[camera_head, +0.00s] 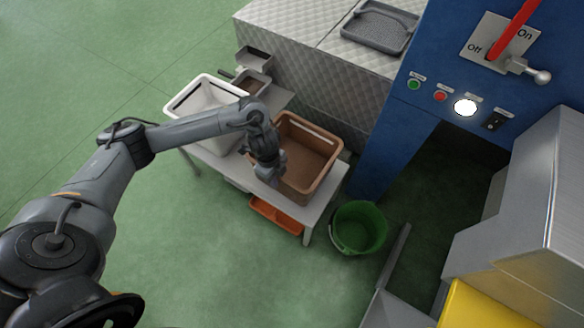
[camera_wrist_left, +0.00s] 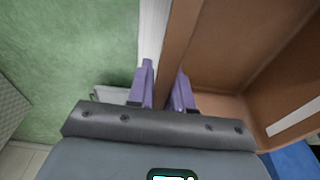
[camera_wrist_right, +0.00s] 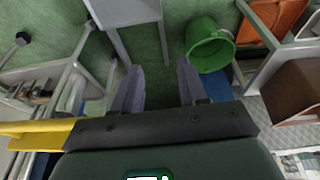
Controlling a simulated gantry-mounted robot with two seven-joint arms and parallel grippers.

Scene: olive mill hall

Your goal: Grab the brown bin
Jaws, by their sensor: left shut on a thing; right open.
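The brown bin (camera_head: 312,158) stands upright and open-topped on a narrow grey bench, to the right of a white bin. It looks empty. My left gripper (camera_head: 272,178) is at the bin's left wall. In the left wrist view the left gripper's purple fingers (camera_wrist_left: 165,92) straddle the wall of the brown bin (camera_wrist_left: 225,60), one outside and one inside, shut on it. In the right wrist view my right gripper (camera_wrist_right: 160,88) is open with nothing between its fingers. The right gripper is not visible in the head view.
The white bin (camera_head: 183,101) stands left on the bench (camera_head: 322,205). An orange tray (camera_head: 276,214) is low under the bench. A green bucket (camera_head: 358,228) stands on the floor beside a blue switch panel (camera_head: 400,130). Green floor is clear at left.

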